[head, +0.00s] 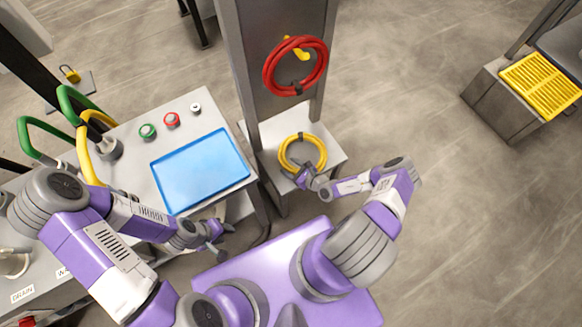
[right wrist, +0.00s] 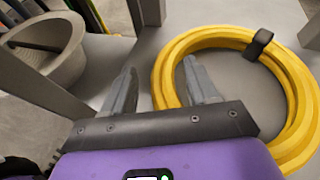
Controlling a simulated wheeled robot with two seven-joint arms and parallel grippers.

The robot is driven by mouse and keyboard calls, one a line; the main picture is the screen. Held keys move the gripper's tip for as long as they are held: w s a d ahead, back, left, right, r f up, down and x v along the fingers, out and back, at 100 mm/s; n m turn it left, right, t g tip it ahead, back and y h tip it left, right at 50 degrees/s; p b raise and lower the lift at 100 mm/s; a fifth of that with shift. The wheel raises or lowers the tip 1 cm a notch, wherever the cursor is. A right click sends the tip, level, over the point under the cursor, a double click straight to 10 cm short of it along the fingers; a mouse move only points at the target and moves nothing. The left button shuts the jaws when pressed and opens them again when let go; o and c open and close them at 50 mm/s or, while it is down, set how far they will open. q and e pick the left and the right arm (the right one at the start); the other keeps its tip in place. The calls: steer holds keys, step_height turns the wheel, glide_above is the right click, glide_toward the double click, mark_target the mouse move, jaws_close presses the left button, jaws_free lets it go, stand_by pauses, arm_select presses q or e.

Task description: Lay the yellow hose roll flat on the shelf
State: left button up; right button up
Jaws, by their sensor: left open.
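The yellow hose roll (head: 322,152), a ring with a dark band, appears to lie flat on the grey shelf (head: 335,158) at the foot of the metal stand. The roll also fills the right side of the right wrist view (right wrist: 290,95). My right gripper (head: 305,172) is at the roll's near-left edge. In the right wrist view its fingers (right wrist: 161,90) are spread, one inside the ring and one outside, with gaps to the hose. My left gripper (head: 220,240) is open and empty, beside the control table, away from the shelf.
A red hose roll (head: 295,66) hangs on a yellow hook above the shelf. The stand's posts (head: 243,70) flank the shelf. A control table (head: 225,190) with a blue panel (head: 200,170) is to the left. Open floor (head: 420,110) lies right.

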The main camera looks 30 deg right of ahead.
steer(key=shift+s, duration=0.1)
steer(key=p+v, duration=0.2)
steer(key=v, duration=0.5)
steer(key=shift+s+d+r, duration=0.1)
steer(key=shift+s+d, duration=0.05)
